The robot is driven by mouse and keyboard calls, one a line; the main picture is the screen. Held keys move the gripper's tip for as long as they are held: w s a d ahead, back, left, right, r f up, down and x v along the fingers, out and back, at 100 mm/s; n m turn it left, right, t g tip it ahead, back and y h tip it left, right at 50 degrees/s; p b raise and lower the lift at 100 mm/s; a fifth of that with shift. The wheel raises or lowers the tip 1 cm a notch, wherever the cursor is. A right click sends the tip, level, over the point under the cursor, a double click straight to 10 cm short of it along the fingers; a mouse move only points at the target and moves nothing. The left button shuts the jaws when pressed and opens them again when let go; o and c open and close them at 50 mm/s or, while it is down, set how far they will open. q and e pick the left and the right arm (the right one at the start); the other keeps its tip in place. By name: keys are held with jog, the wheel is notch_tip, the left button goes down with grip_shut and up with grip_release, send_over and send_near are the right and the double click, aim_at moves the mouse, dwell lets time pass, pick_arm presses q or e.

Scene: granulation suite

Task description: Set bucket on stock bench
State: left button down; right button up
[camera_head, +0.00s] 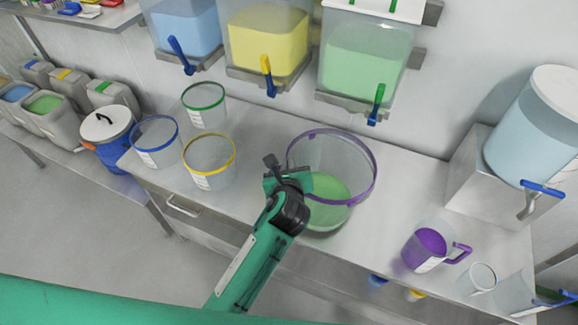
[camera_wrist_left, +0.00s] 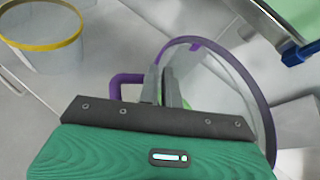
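A large clear bucket (camera_head: 361,185) with a purple rim and green contents stands at the middle of the steel bench (camera_head: 405,180), close to its front edge. I cannot tell whether its base fully touches the bench. My left gripper (camera_head: 278,178) is at the bucket's left side. In the left wrist view, the fingers (camera_wrist_left: 165,90) are close together at the bucket's side, beside its purple handle (camera_wrist_left: 128,79), and look shut on it. The exact contact is hidden. The bucket's purple rim (camera_wrist_left: 265,105) shows to the right there. My right gripper is not in view.
Clear buckets with blue (camera_head: 155,141), green (camera_head: 204,106) and yellow (camera_head: 209,162) rims stand to the left. A jug of purple powder (camera_head: 428,248) and a clear beaker (camera_head: 482,278) stand at the right. Hoppers with taps (camera_head: 367,60) hang above the bench's back.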

pick_arm(q)
jog(key=shift+w, duration=0.55)
notch_tip(320, 180, down, 3)
jog(key=shift+f+p, duration=0.15)
jog(key=shift+p, duration=0.4)
jog(key=c, duration=1.6)
grip_release()
jog(key=shift+s+f, duration=0.1)
jog(key=shift+s, duration=0.15)
jog(key=b+v, duration=0.2)
jog(key=v, duration=0.9)
jog(key=shift+s+r, duration=0.25)
jog(key=shift+s, duration=0.05)
